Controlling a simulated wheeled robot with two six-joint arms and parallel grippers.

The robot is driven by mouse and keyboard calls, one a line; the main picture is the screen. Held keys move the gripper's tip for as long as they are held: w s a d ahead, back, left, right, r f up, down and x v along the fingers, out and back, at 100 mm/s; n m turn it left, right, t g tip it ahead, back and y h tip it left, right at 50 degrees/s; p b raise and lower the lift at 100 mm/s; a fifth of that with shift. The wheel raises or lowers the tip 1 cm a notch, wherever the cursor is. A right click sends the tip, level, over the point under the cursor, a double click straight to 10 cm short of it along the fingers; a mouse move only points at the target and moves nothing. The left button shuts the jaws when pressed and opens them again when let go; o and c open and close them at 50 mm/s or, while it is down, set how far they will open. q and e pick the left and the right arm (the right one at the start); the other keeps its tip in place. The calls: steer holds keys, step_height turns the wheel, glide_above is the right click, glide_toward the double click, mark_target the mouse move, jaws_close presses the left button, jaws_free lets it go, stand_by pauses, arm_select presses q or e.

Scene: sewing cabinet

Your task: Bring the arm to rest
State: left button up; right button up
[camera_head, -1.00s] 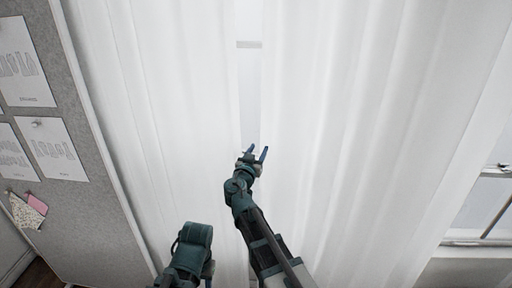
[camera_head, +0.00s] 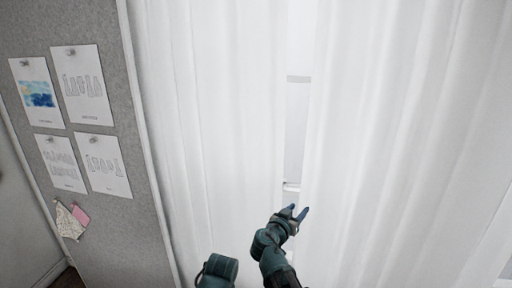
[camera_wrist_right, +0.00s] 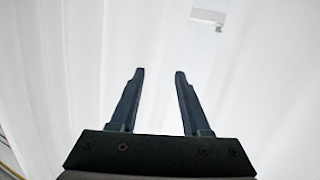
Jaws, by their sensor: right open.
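My right gripper (camera_head: 298,212) is raised in front of the white curtains, near the gap between the two panels. Its jaws are open and empty. In the right wrist view the two dark fingers (camera_wrist_right: 158,75) stand apart with only white cloth behind them. The left curtain panel (camera_head: 215,130) and the right curtain panel (camera_head: 390,130) hang in folds on either side of the gap. My left gripper does not show in the head view.
A grey pinboard (camera_head: 100,200) with several pinned sheets stands at the left. A pink swatch (camera_head: 81,214) and a patterned swatch (camera_head: 69,222) hang low on it. A light grey bar (camera_head: 299,79) shows in the curtain gap.

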steer(key=s+a+f+n+g+y, duration=0.3)
steer(key=s+f+g, duration=0.4)
steer(key=s+f, duration=0.35)
steer(key=s+a+f+n+g+y, duration=0.2)
steer(key=s+a+f+n+g, duration=0.1)
steer(key=s+a, duration=0.2)
steer(key=s+a+f+n+g+y, duration=0.3)
steer(key=s+a+f+n, duration=0.1)
steer(key=s, duration=0.5)
steer(key=shift+a, duration=0.8)
